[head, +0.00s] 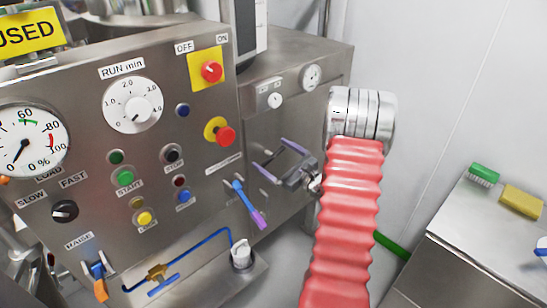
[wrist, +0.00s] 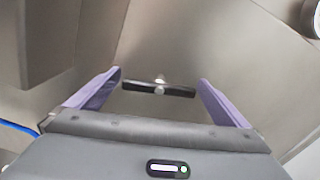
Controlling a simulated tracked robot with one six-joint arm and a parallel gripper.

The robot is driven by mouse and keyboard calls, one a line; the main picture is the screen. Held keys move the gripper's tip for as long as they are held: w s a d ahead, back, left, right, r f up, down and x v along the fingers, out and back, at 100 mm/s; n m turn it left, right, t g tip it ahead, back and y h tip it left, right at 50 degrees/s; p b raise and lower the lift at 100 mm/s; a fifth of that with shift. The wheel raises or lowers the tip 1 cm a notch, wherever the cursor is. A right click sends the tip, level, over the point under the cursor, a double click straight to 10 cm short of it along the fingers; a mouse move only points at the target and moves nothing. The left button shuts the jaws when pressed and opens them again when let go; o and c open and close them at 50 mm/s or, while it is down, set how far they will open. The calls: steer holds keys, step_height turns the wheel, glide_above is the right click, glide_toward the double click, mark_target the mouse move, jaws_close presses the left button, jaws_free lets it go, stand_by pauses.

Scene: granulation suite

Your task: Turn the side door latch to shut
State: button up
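The side door latch (wrist: 176,91) shows in the wrist view as a dark bar with a pale round hub at its middle. It lies nearly level across the picture, on a grey metal face. My gripper (wrist: 160,76) has its two purple fingers wide apart, one by each end of the bar. I cannot tell how far the bar is from the fingertips or whether they touch it. In the head view my gripper (head: 268,152) is open at the machine's right side panel, and the latch is not clearly seen there.
The control panel (head: 150,185) with a dial, buttons and a red switch is left of my gripper. A blue and purple lever (head: 247,202) sticks out close below it. A steel bench (head: 500,235) holding a green brush (head: 483,174) and a yellow block (head: 521,201) stands right.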

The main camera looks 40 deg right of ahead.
steer(key=c, duration=0.9)
steer(key=shift+o, duration=0.2)
steer(key=shift+m, duration=1.5)
steer(key=o, duration=0.9)
steer(key=shift+s+d, duration=0.1)
